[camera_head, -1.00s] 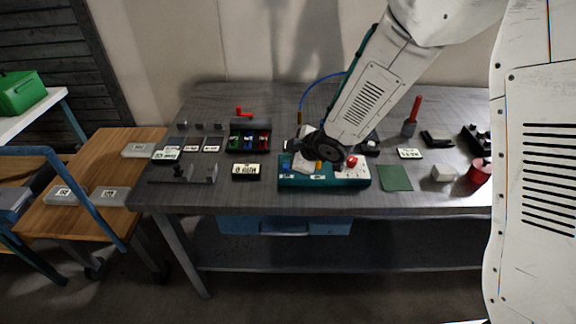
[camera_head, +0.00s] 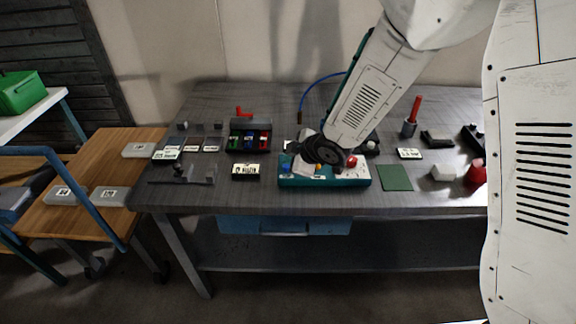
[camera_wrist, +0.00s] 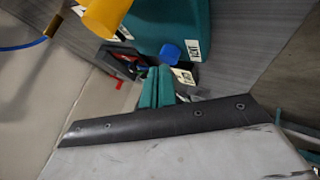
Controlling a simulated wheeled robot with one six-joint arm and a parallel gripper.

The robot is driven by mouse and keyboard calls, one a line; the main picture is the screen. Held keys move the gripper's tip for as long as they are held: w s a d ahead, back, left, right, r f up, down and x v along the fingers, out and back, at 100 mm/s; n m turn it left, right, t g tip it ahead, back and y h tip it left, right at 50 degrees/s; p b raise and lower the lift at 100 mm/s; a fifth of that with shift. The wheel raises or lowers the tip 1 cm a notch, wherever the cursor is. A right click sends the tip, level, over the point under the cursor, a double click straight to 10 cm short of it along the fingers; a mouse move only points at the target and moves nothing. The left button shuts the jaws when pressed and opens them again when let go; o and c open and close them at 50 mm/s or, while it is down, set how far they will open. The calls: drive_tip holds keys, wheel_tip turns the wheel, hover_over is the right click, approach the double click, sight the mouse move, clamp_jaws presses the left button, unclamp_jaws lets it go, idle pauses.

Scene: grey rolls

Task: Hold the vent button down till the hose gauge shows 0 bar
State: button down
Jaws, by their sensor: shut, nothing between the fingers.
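A teal box (camera_head: 330,181) with a pale top stands at the middle of the table. It has a blue button (camera_head: 287,166) at its left end and a red button (camera_head: 351,160) near its right end. In the wrist view, the blue button (camera_wrist: 169,52) sits beside a white label (camera_wrist: 193,49) that I cannot read surely. A yellow cylinder (camera_wrist: 105,15) is close to the camera. My gripper (camera_wrist: 155,76) is shut and empty, its teal fingers seen near the blue button; contact cannot be told. In the head view my wrist hides the box's middle. No gauge reading is legible.
A blue hose (camera_head: 318,82) curves behind my arm. A black rack (camera_head: 249,137) with coloured parts and a dark labelled block (camera_head: 246,172) stand left of the box. A green mat (camera_head: 396,178) and a red-handled tool (camera_head: 411,118) are to the right.

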drive_tip(key=shift+f, duration=0.5)
idle(1.4)
idle(1.8)
drive_tip(key=shift+r, duration=0.95)
drive_tip(key=shift+r, duration=0.1)
wheel_tip(320, 180, up, 5)
drive_tip(key=shift+f, duration=0.1)
idle(0.3)
